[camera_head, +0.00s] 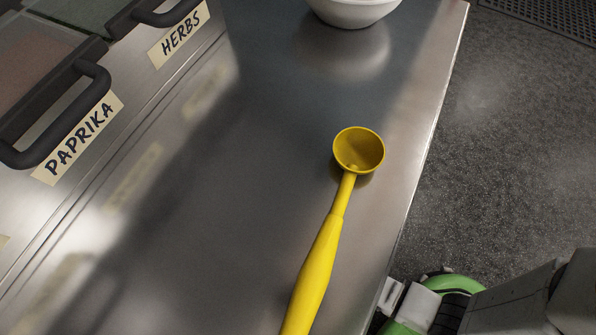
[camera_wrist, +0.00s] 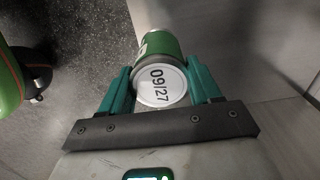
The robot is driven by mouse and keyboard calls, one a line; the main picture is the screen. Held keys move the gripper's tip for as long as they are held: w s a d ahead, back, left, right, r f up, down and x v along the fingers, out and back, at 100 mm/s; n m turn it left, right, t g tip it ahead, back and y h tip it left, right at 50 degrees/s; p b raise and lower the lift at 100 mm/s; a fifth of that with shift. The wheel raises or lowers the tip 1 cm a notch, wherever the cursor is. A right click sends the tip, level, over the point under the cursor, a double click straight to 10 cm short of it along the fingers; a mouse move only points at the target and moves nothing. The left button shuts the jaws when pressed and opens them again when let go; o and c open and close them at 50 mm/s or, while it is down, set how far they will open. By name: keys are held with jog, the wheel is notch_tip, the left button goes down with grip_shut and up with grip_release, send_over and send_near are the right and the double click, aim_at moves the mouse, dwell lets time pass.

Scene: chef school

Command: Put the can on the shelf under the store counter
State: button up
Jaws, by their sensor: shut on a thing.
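The lid end faces the wrist camera. In the head view only part of my arm shows at the lower right, and the gripper and can are out of that view. A metal counter (camera_head: 240,160) fills much of the head view. No shelf can be made out for certain in either view.
A yellow scoop (camera_head: 330,230) lies on the counter near its right edge. A white bowl (camera_head: 352,10) stands at the back. Containers labelled "PAPRIKA" (camera_head: 84,135) and "HERBS" (camera_head: 180,35) line the left. Grey floor (camera_head: 510,140) is clear right of the counter. Metal panels (camera_wrist: 250,45) flank the can.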

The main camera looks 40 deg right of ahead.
jog(key=shift+w+d+f+b, duration=0.1)
jog(key=shift+w+f+b, duration=0.8)
jog(key=shift+f, duration=0.65)
jog(key=shift+w+d+f+b, duration=0.1)
jog(key=shift+w+f+b, duration=0.65)
jog(key=shift+w+f, duration=0.6)
jog(key=shift+w+d+f+b, duration=0.1)
jog(key=shift+w+f+b, duration=0.7)
jog(key=shift+f, duration=1)
jog(key=shift+s+f, duration=0.1)
jog(key=o, duration=1.3)
notch_tip(320, 180, up, 12)
jog(key=p, duration=0.5)
